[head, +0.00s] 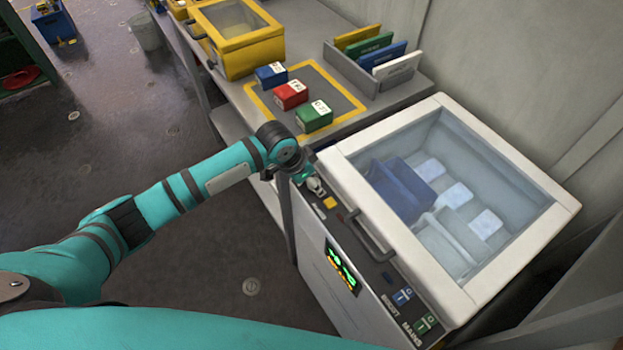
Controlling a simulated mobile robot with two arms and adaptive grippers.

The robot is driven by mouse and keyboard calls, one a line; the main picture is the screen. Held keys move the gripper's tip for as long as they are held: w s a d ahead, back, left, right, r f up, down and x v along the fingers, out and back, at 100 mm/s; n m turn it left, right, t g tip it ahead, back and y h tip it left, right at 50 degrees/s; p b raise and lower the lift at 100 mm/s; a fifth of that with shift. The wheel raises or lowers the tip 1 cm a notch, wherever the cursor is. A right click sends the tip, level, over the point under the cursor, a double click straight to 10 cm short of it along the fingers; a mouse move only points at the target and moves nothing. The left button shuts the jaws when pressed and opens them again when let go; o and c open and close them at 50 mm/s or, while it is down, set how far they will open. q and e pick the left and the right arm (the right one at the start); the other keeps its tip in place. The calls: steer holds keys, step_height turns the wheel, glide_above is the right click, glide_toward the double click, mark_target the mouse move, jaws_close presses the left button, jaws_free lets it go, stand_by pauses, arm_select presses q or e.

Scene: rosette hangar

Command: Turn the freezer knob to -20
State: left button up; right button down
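The freezer (367,165) is a white chest with a clear lid and a dark control strip along its front edge. A pale knob (316,187) sits at the far left end of the strip. My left gripper (303,174) is right at the knob, on its far side. It is small and partly hidden by its own wrist, so I cannot tell whether its fingers touch or grip the knob. A green-lit display (341,268) is on the front panel; its digits are too small to read surely. My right gripper is out of view.
A handle (368,238) sticks out from the freezer lid, near the knob. Switches (402,297) are at the strip's near end. A bench behind holds blue (271,76), red (290,95) and green (314,117) boxes and a yellow case (236,62).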

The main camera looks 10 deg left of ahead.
arm_select(q)
steer(key=c, duration=1.1)
steer(key=shift+c, duration=0.2)
